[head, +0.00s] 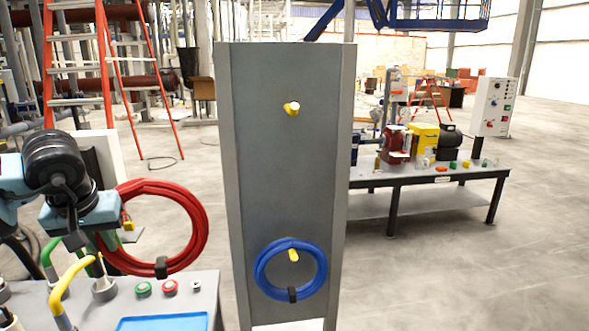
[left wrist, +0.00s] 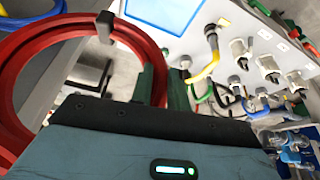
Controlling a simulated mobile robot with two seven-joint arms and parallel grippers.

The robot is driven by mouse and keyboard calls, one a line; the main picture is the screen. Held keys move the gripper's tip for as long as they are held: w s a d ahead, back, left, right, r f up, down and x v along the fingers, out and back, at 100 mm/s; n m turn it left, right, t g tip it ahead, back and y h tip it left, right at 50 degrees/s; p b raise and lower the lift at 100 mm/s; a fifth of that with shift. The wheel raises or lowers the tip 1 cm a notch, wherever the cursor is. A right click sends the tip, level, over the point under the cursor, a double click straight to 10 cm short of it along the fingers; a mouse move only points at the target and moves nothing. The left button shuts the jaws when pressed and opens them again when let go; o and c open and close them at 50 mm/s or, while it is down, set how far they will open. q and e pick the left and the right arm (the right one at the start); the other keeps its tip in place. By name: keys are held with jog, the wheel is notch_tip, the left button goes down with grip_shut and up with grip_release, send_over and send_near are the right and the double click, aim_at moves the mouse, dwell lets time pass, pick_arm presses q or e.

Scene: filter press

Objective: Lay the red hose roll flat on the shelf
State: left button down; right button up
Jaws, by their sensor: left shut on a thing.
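The red hose roll (head: 201,225) is a coiled ring with a black strap at its lower edge. It hangs upright in the air at the left of the head view, just left of the grey panel. My left gripper (head: 98,243) is shut on the roll's left side, its fingers partly hidden by my arm. In the left wrist view, the roll (left wrist: 62,32) curves from the left to the dark green fingers (left wrist: 165,88). A shelf (head: 425,204) shows low under the workbench at the right, with its top looking bare. My right gripper is not in view.
The tall grey panel (head: 285,180) stands in the middle, with a bare yellow peg (head: 291,108) above and a blue hose roll (head: 258,268) on a lower peg. A control table (head: 205,287) lies below the red roll. The workbench (head: 410,176) carries several items.

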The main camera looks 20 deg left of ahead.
aim_at(130, 267)
pick_arm(q)
jog(key=shift+m, duration=0.4)
jog(key=d+f, duration=0.1)
jog(key=w+d+f, duration=0.1)
jog(key=f, duration=0.1)
jog(key=w+d+f, duration=0.1)
jog(key=shift+f, duration=0.3)
jog(key=w+d+f+m+h, duration=0.1)
jog(key=w+d+f+m, duration=0.2)
jog(key=d, duration=1)
jog(key=w+d+f+m+t+h+p, duration=0.1)
jog(key=w+d+f+m+h, duration=0.1)
jog(key=d, duration=1.2)
notch_tip(130, 267, down, 4)
jog(key=shift+w+r+m, duration=0.15)
jog(key=shift+w+m, duration=0.55)
jog(key=shift+m, duration=0.5)
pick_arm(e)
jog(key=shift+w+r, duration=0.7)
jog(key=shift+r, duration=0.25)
pick_arm(q)
jog(key=s, duration=0.1)
jog(key=s+r, duration=0.2)
jog(key=s, duration=0.1)
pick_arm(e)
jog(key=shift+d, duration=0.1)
pick_arm(q)
jog(key=shift+a, duration=0.15)
